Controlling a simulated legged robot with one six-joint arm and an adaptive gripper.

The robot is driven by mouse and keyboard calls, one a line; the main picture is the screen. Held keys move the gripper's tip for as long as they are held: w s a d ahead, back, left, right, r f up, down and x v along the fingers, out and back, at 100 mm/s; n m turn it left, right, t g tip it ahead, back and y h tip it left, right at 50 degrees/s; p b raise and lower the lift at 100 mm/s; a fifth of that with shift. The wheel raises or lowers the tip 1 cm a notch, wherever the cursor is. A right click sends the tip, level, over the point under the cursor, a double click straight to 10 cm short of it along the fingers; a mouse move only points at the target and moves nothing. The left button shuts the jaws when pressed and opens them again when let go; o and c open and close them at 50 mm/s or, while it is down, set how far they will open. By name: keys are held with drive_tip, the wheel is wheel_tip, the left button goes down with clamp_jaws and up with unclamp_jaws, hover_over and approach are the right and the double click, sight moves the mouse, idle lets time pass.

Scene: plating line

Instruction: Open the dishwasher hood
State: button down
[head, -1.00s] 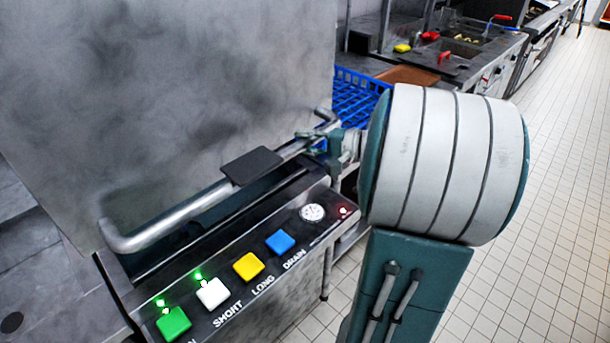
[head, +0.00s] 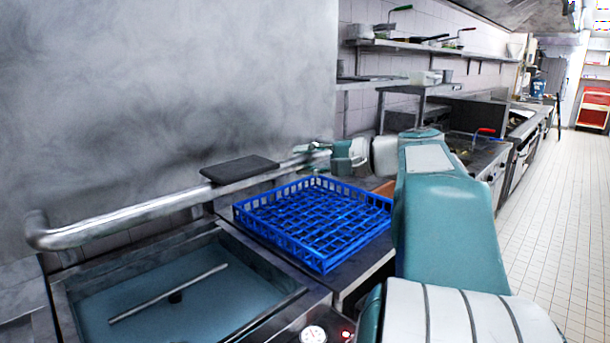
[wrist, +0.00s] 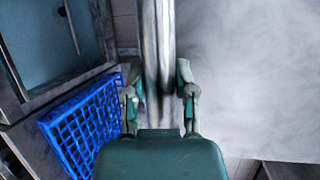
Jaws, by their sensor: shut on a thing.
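The dishwasher hood (head: 180,80) is a large grey metal panel filling the left of the head view. It is raised, and the open wash basin (head: 170,290) shows below it. Its tubular handle (head: 130,216) runs along the hood's lower front, with a dark pad (head: 240,168) on it. My gripper (head: 322,158) is at the right end of the handle. In the wrist view my gripper (wrist: 160,88) has a finger on each side of the handle bar (wrist: 158,40) and is shut on it. The fingers' exact contact is hard to see.
A blue dish rack (head: 320,220) stands on the counter just right of the basin, below my arm. Shelves (head: 420,45) with pans line the back wall. A sink and counters run to the far right. The tiled floor (head: 545,200) on the right is clear.

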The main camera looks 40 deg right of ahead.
drive_tip(key=shift+d, duration=0.1)
drive_tip(key=shift+c, duration=2)
unclamp_jaws()
drive_tip(key=shift+f, duration=0.1)
drive_tip(key=shift+d, duration=0.15)
drive_tip(key=v, duration=1.2)
